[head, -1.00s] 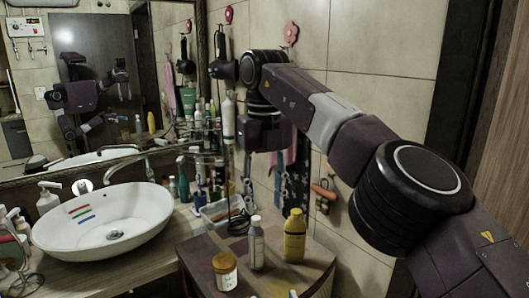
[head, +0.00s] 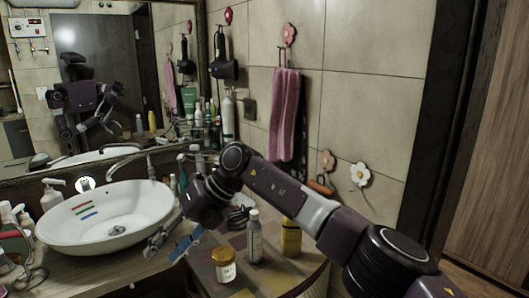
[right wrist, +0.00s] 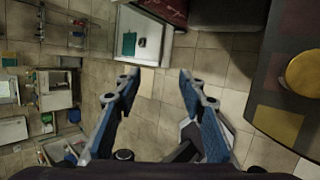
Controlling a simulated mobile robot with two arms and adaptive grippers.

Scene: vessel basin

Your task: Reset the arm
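My right arm reaches in from the lower right of the head view, its forearm bent down over the counter. My right gripper (head: 170,246) hangs between the white basin (head: 105,222) and the jar with an orange lid (head: 223,262). In the right wrist view, the two blue-padded fingers of this gripper (right wrist: 157,76) stand apart with nothing between them; tiled floor shows beyond. My left gripper does not show directly; the mirror (head: 85,75) reflects my body and arms, too small to read the grippers.
A grey bottle (head: 254,236) and a yellow bottle (head: 291,238) stand on the patterned corner top close to my right forearm. Coloured strips lie in the basin. A pink towel (head: 285,115) hangs on the wall. The space above the basin is clear.

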